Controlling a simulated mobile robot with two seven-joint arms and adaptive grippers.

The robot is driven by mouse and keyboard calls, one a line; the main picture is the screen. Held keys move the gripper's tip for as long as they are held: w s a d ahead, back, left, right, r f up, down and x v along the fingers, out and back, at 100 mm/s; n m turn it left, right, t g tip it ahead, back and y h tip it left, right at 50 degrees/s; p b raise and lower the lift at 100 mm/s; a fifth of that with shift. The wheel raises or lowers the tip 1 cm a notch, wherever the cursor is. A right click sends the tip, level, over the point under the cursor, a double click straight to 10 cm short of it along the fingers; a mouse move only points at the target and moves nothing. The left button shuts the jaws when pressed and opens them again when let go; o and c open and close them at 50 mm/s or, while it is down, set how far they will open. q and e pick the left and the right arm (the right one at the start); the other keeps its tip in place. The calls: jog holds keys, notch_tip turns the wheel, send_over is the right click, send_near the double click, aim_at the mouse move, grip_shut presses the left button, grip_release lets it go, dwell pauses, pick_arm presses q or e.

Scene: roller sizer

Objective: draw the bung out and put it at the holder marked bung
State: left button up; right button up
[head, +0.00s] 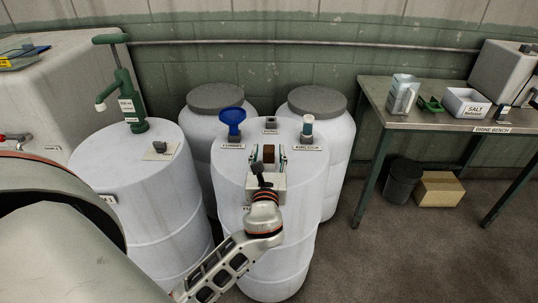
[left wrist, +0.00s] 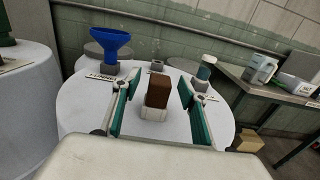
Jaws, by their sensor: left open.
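The bung is a brown block (left wrist: 158,92) standing upright in a pale collar (left wrist: 153,113) on top of the white drum (left wrist: 80,112). It also shows in the head view (head: 268,153). My left gripper (head: 268,160) is open, with one green-padded finger on each side of the bung. In the left wrist view gaps show between the bung and both fingers (left wrist: 159,84). A small grey holder (head: 270,122) stands at the drum's back edge, between the funnel and the bottle; its label is too small to read surely. My right gripper is out of view.
Two grey-lidded drums (head: 216,97) stand behind. A drum with a green pump (head: 128,92) is left, a bench (head: 430,122) right.

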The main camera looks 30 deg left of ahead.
aim_at(269, 148)
pick_arm(q)
jog(key=shift+x, duration=0.95)
jog(key=c, duration=1.2)
jog(key=shift+r, duration=0.1)
notch_tip(269, 148, up, 20)
jog(key=p, duration=0.5)
